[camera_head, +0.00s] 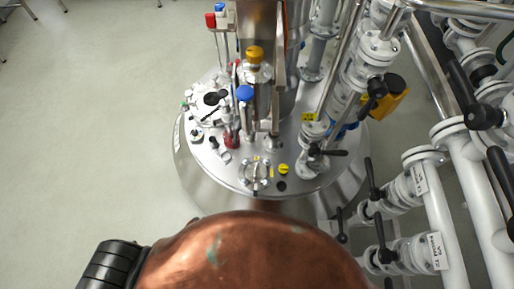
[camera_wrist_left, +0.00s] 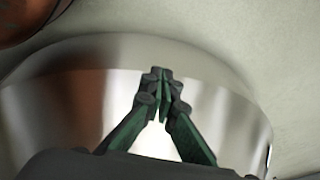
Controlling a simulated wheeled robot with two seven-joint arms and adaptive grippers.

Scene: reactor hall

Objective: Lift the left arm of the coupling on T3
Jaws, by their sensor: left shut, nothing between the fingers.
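White flanged pipe fittings with black lever handles stand at the right of the head view. One fitting (camera_head: 410,255) at the lower right bears a small label, and another labelled fitting (camera_head: 400,190) is above it. The labels are too small to read surely, so I cannot tell which coupling is on T3 or make out its left arm. My left gripper (camera_wrist_left: 161,75) is shut and empty in the left wrist view, in front of a shiny curved steel wall (camera_wrist_left: 225,120). Its fingers do not show in the head view. My right gripper is not in view.
A round steel vessel (camera_head: 232,185) stands in the middle, its lid crowded with ports, upright tubes and coloured caps. A yellow box (camera_head: 388,100) sits among the pipes at the right. Pale floor (camera_head: 90,130) is clear at the left. The lower middle of the head view is blocked close up.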

